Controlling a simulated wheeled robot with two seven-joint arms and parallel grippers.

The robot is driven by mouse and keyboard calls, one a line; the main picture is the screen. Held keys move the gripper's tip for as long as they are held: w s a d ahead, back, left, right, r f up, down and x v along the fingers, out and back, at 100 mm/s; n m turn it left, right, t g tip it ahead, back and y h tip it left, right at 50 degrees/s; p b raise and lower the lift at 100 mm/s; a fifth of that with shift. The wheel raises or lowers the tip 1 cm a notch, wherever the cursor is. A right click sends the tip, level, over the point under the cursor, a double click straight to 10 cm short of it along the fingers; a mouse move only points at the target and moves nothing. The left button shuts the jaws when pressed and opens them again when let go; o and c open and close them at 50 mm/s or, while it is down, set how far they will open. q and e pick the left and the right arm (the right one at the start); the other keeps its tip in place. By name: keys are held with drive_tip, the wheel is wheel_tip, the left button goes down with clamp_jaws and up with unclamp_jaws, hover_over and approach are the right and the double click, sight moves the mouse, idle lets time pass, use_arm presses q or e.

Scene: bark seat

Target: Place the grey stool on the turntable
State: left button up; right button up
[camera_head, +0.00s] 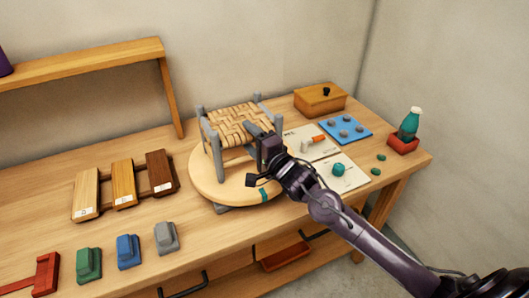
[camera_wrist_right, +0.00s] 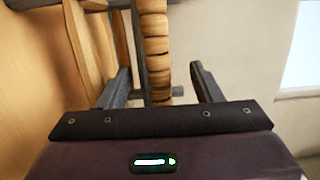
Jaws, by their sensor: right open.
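The grey stool (camera_head: 232,120) has grey legs and rails and a woven tan seat. In the head view it appears upright over the round wooden turntable (camera_head: 207,192), with a front leg reaching down to the disc. My right gripper (camera_head: 257,135) is at the stool's right front corner and hides part of that corner. In the right wrist view, the gripper's two fingers (camera_wrist_right: 162,85) are apart, with the woven seat edge (camera_wrist_right: 153,45) and a grey rail showing between or just beyond them. Contact cannot be told. My left gripper is not in view.
Wood sample blocks (camera_head: 123,184) and coloured blocks (camera_head: 128,252) lie left on the workbench. To the right are white cards (camera_head: 343,176), a blue tray (camera_head: 345,131), a wooden box (camera_head: 320,100) and a teal bottle in a red holder (camera_head: 403,145). A shelf (camera_head: 80,66) stands behind.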

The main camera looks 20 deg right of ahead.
drive_tip(key=b+v, duration=0.1)
drive_tip(key=v, duration=0.6)
drive_tip(key=shift+s, duration=0.25)
drive_tip(key=s+a+f+n+g+h, duration=0.2)
drive_tip(key=s+f+n+g, duration=0.6)
drive_tip(key=s, duration=0.4)
drive_tip(key=s+a+f+n+g+h, duration=0.2)
drive_tip(key=s+f+n+g, duration=0.45)
drive_tip(key=s+n, duration=0.35)
drive_tip(key=s+f, duration=0.2)
drive_tip(key=f, duration=1.4)
drive_tip(key=s+f, duration=0.2)
drive_tip(key=f, duration=1.4)
drive_tip(key=s+d+f+g, duration=0.1)
drive_tip(key=s+d+f, duration=0.1)
drive_tip(key=s+f, duration=0.6)
drive_tip(key=s+d+f+g, duration=0.1)
drive_tip(key=s+d+f, duration=0.1)
drive_tip(key=s+f, duration=0.7)
drive_tip(key=shift+s, duration=1.1)
